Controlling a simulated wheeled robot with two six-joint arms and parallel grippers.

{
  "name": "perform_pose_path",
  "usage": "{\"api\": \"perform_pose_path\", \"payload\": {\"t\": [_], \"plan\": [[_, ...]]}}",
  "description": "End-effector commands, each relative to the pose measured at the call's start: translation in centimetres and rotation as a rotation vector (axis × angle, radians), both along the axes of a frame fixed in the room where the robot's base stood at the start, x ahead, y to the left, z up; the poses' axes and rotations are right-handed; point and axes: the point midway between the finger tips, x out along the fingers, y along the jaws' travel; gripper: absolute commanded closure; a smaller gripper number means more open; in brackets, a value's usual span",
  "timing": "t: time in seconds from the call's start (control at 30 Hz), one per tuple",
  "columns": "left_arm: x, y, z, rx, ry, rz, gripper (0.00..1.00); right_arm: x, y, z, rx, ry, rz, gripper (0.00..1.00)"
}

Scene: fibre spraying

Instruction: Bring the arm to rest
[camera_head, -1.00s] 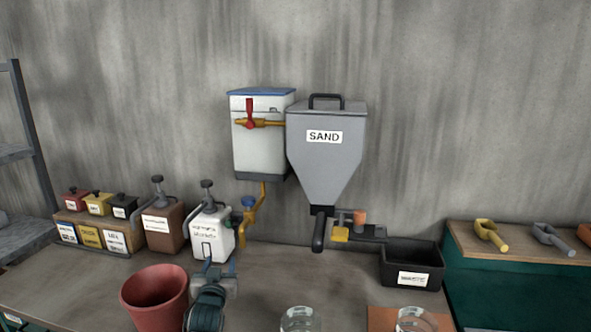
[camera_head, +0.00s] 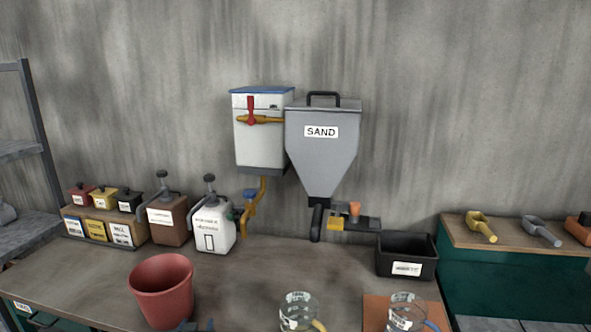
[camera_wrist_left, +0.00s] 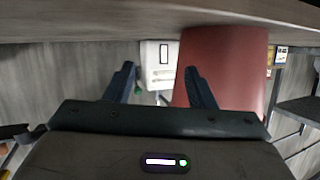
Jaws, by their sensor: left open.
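My left gripper shows at the bottom edge of the head view only as a small dark tip (camera_head: 190,327), just right of the foot of the red bucket. In the left wrist view its two dark fingers (camera_wrist_left: 160,82) stand apart with nothing between them. The red bucket (camera_head: 161,290) stands upright on the table (camera_head: 238,278). It also shows in the left wrist view (camera_wrist_left: 228,65), behind the right finger. The white jug (camera_head: 213,230) stands farther back on the table, and it appears between the fingers in the wrist view (camera_wrist_left: 155,72). My right gripper is not in view.
Two glass beakers (camera_head: 298,310) (camera_head: 406,313) stand at the front right. A black bin (camera_head: 407,243), the sand hopper (camera_head: 321,148), a white tank (camera_head: 260,145) and small labelled boxes (camera_head: 97,230) are behind. The table between jug and beakers is clear.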

Motion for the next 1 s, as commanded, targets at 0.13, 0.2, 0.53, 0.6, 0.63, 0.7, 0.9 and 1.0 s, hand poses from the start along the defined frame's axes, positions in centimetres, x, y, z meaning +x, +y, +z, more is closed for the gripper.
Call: {"api": "perform_pose_path", "payload": {"t": [0.13, 0.2, 0.53, 0.6, 0.63, 0.7, 0.9, 1.0], "plan": [[-8.0, 1.5, -4.0, -0.003, 0.188, 0.013, 0.5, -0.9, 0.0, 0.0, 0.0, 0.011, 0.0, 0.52], [-12.7, 1.9, -5.5, -0.004, 0.297, 0.012, 0.5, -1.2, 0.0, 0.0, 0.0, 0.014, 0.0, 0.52], [-28.5, 2.3, -7.5, -0.006, 0.658, -0.027, 0.5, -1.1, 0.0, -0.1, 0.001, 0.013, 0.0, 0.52], [-30.6, 2.2, -7.4, -0.004, 0.704, -0.036, 0.5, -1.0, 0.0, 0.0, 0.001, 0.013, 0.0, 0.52], [-31.5, 2.2, -7.4, -0.004, 0.724, -0.041, 0.5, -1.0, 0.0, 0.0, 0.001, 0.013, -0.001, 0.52], [-33.4, 2.1, -7.2, -0.004, 0.766, -0.049, 0.5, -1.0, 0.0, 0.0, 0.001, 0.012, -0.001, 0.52], [-38.1, 1.9, -6.5, -0.001, 0.871, -0.076, 0.5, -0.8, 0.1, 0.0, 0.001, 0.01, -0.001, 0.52], [-39.7, 1.9, -6.5, 0.001, 0.912, -0.086, 0.5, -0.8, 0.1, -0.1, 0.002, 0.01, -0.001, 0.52]]}}
